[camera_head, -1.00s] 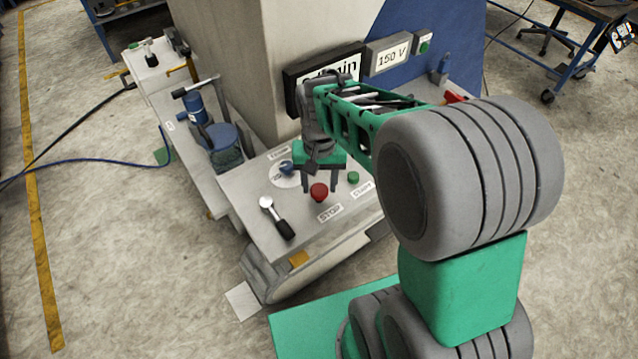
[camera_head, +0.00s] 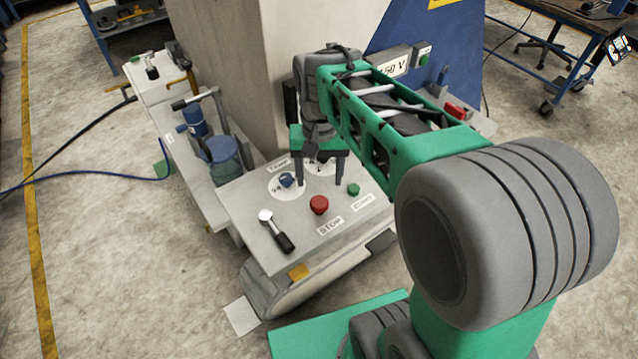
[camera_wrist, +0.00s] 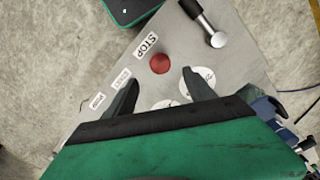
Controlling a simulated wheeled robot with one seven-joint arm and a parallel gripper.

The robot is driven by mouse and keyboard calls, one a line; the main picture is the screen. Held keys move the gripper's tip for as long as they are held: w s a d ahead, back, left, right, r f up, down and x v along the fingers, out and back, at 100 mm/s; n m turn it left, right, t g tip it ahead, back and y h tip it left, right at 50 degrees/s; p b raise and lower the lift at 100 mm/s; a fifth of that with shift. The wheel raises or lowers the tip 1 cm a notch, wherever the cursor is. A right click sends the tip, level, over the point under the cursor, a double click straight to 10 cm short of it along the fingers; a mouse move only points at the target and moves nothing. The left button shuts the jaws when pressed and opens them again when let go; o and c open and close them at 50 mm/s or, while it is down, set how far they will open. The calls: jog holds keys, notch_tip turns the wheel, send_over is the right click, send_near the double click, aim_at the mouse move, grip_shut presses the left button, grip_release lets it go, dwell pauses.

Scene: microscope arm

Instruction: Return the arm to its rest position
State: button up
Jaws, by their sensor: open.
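My green arm (camera_head: 385,112) reaches out from the lower right over a light grey control panel (camera_head: 250,215). My gripper (camera_head: 320,184) points down above the panel, near a blue knob (camera_head: 288,180) and behind the red STOP button (camera_head: 319,205). It is open and holds nothing. In the wrist view the two dark fingers of my gripper (camera_wrist: 160,88) stand wide apart, with the red button (camera_wrist: 160,64) in view beyond the gap between them. I cannot tell the exact height over the panel.
A green START button (camera_head: 353,190) and a lever with a black grip (camera_head: 276,231) are on the panel. A blue pump-like device (camera_head: 218,155) stands left. Floor at left is open.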

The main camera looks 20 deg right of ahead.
dwell(0.3)
jog(key=shift+w+n, duration=0.45)
jog(key=shift+n, duration=0.05)
jog(key=f, duration=0.1)
jog(key=s+f+n, duration=0.1)
jog(key=f, duration=0.1)
jog(key=shift+s, duration=0.2)
jog(key=s+r+n+t, duration=0.1)
jog(key=s+r+t, duration=0.3)
jog(key=s, duration=0.3)
jog(key=shift+a+r, duration=0.15)
jog(key=shift+r, duration=0.25)
dwell(0.9)
